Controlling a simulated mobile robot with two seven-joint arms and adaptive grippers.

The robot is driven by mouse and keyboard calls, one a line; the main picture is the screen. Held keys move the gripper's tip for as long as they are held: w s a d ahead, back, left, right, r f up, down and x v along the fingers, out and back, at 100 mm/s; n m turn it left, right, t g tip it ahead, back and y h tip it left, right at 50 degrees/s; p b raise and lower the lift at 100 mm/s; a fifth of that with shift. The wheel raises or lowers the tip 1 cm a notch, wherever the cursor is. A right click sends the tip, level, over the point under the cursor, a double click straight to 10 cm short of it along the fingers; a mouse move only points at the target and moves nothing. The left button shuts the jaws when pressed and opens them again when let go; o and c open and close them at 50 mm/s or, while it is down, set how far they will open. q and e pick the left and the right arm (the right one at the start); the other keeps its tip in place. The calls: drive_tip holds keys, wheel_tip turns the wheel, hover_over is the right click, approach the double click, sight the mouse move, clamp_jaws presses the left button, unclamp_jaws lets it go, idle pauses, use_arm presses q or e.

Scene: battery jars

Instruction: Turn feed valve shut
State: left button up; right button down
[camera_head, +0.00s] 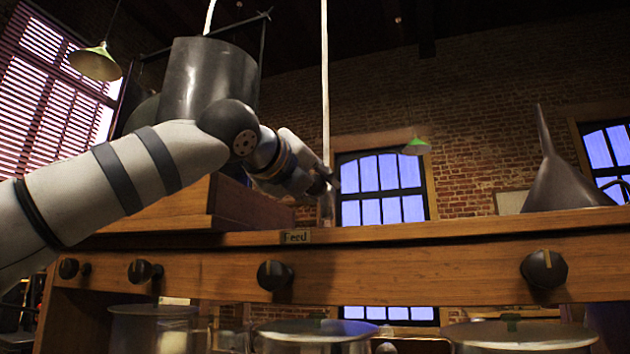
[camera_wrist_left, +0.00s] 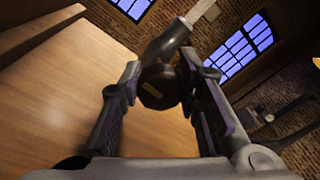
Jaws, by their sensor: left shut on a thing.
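The feed valve (camera_wrist_left: 160,88) is a dark, rounded body with a pale mark on its face, seen between the fingers in the left wrist view. A dark stem rises from it to a pale pipe (camera_wrist_left: 203,10). My left gripper (camera_head: 325,181) is at the foot of the pale vertical pipe (camera_head: 325,90), above the "Feed" label (camera_head: 296,237). It is shut on the valve, with one finger on each side. In the head view the gripper hides most of the valve. My right gripper is not in view.
A wooden shelf (camera_head: 430,228) runs across, with several dark knobs, one at the right (camera_head: 544,269), on its front board. Glass jars (camera_head: 315,335) stand below. A dark tank (camera_head: 208,80) stands behind my left arm, and a grey funnel (camera_head: 566,185) at the right.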

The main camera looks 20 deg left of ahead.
use_arm(q)
drive_tip(key=m+p, duration=0.2)
drive_tip(key=m, duration=0.1)
drive_tip(key=r+m+p, duration=0.1)
drive_tip(key=p, duration=0.1)
drive_tip(key=shift+s+m, duration=0.35)
drive_tip(key=shift+m, duration=0.05)
drive_tip(key=shift+w+f+m+g, duration=0.2)
drive_tip(key=shift+m+g, duration=0.1)
drive_tip(key=shift+m, duration=0.5)
drive_tip(key=shift+w+d+f+m+y, duration=0.1)
drive_tip(key=shift+m+y, duration=0.3)
drive_tip(key=shift+m, duration=0.5)
drive_tip(key=m, duration=0.4)
drive_tip(key=shift+y, duration=0.3)
drive_tip(key=shift+m+y, duration=0.3)
drive_tip(key=shift+m, duration=1.7)
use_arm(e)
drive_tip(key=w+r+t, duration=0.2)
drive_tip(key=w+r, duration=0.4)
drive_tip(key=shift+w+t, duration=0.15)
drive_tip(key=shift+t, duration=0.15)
use_arm(q)
drive_tip(key=shift+f, duration=0.1)
drive_tip(key=o, duration=1.2)
